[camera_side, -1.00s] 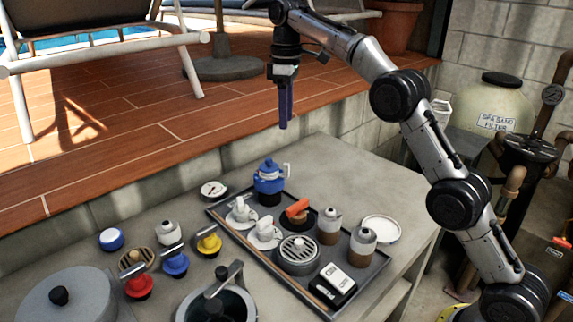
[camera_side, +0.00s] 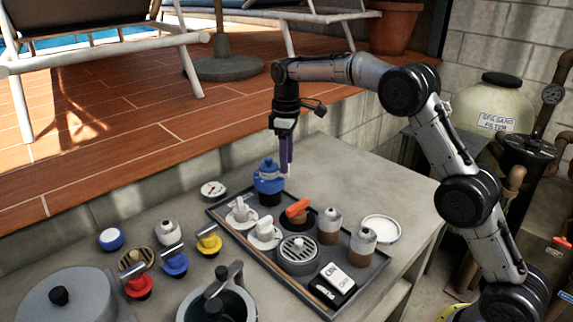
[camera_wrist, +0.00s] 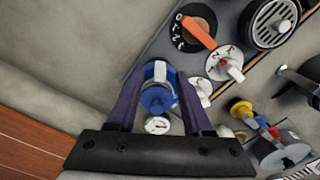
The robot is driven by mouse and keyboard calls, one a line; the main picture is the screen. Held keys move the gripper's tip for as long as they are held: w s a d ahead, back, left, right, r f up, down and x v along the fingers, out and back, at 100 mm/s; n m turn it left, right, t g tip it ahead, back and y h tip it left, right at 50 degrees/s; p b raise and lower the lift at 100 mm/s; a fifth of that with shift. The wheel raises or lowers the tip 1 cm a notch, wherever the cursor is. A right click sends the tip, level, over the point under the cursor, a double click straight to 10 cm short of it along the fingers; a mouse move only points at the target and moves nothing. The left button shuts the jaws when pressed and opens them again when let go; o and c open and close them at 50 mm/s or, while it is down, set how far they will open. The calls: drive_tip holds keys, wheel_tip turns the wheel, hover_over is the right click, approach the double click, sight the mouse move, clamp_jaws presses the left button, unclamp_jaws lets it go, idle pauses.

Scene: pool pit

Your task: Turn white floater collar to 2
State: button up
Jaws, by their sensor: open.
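My gripper (camera_side: 286,170) is open, pointing down with purple fingers, beside the top of a blue floater-like body (camera_side: 268,184) at the tray's back corner. In the wrist view the blue body (camera_wrist: 157,98) with a white part (camera_wrist: 160,70) appears between the two open fingers; I cannot tell whether the fingertips touch it. Two white dials with white knobs, a rear one (camera_side: 240,213) and a front one (camera_side: 263,235), stand on the tray. The front dial (camera_wrist: 225,63) shows numbers in the wrist view. I cannot tell which white part is the collar.
The dark tray (camera_side: 345,294) also holds an orange-handled dial (camera_side: 297,210), a round grille (camera_side: 298,252), two bottles and a black-and-white box. A gauge (camera_side: 213,190), coloured valves and a pot stand left of it.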

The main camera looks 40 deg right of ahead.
drive_tip(key=shift+f, duration=1)
clamp_jaws()
